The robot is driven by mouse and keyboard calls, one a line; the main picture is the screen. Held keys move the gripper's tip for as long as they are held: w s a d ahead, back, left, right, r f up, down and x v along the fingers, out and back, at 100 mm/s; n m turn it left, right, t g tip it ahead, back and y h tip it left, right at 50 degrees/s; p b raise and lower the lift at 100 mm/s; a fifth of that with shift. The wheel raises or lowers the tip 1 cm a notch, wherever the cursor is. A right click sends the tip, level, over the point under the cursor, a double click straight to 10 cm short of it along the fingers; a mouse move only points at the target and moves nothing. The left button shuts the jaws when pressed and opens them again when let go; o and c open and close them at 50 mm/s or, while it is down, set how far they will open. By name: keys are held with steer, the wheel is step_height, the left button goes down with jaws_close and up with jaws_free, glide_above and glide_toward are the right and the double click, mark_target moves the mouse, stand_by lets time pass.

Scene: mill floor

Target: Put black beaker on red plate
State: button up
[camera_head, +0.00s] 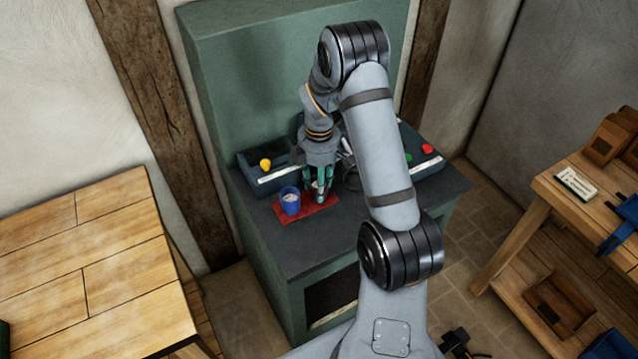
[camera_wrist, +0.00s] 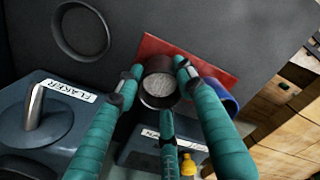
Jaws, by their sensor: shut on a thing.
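The black beaker (camera_wrist: 150,97), filled with pale grains, sits between the teal fingers of my gripper (camera_wrist: 158,78) in the wrist view. The fingers are shut on it. In the head view my gripper (camera_head: 318,190) points down over the right part of the red plate (camera_head: 309,213), and the fingers mostly hide the beaker. The red plate also shows behind the beaker in the wrist view (camera_wrist: 206,65). I cannot tell whether the beaker's base touches the plate. A blue beaker (camera_head: 290,203) with pale contents stands at the plate's left end.
The blue beaker (camera_wrist: 224,95) is close to one finger. A dark box labelled FLAKER (camera_wrist: 40,115) and a dark ring (camera_wrist: 62,38) are nearby. Consoles with a yellow knob (camera_head: 265,164) and a red knob (camera_head: 428,148) stand behind the plate. The dark bench top (camera_head: 300,250) is clear in front.

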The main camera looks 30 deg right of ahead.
steer(key=shift+f, duration=0.2)
steer(key=o, duration=1.2)
steer(key=shift+o, duration=0.2)
steer(key=shift+r, duration=0.15)
step_height(320, 180, up, 12)
